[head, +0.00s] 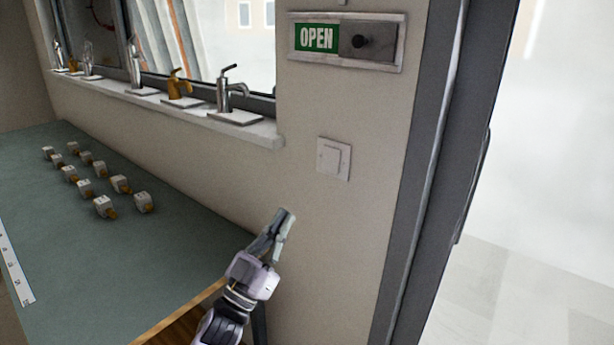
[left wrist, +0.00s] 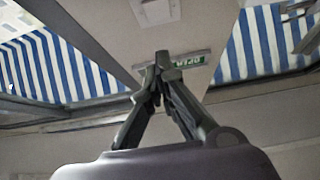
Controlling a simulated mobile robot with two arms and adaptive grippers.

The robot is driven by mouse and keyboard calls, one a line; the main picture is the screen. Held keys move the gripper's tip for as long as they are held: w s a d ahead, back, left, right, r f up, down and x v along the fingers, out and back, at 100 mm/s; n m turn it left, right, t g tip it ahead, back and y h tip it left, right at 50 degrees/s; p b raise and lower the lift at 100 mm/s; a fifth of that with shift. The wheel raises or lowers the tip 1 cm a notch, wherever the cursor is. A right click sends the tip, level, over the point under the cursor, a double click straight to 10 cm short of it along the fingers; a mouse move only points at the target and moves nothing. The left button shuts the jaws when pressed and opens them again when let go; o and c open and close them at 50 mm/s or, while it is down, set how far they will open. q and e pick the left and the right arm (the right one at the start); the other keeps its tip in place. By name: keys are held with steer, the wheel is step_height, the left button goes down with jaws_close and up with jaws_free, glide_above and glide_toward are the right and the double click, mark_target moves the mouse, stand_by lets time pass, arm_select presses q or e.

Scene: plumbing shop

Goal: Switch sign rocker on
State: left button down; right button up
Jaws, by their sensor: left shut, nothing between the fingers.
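The rocker switch (head: 333,159) is a small white square plate on the beige wall, below the sign and left of the door frame. The sign panel (head: 346,41) above it has a green OPEN field at its left and a dark round knob at its right. My left gripper (head: 284,218) is shut and empty, below and to the left of the switch and apart from it. In the left wrist view its fingertips (left wrist: 159,62) meet in front of the green OPEN sign (left wrist: 190,62). My right gripper is not in view.
A green-topped table (head: 130,270) with several small white-and-brass valves (head: 85,187) stands at the left. Several taps (head: 232,97) stand on the window sill (head: 200,120). The grey door frame (head: 440,150) is at the right. The wall around the switch is clear.

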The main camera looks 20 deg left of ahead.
arm_select(q)
steer(key=p, duration=0.3)
glide_toward(333, 156)
step_height(333, 156, up, 4)
steer(key=shift+w+d+f+p, duration=0.1)
steer(key=shift+w+d+f, duration=0.1)
steer(key=shift+w, duration=0.35)
steer(key=shift+w+d+f+p, duration=0.15)
steer(key=shift+w+f, duration=0.05)
steer(key=shift+w, duration=0.35)
steer(key=shift+w+d+f+p, duration=0.1)
steer(key=shift+w+d+f, duration=0.1)
steer(key=shift+w, duration=0.35)
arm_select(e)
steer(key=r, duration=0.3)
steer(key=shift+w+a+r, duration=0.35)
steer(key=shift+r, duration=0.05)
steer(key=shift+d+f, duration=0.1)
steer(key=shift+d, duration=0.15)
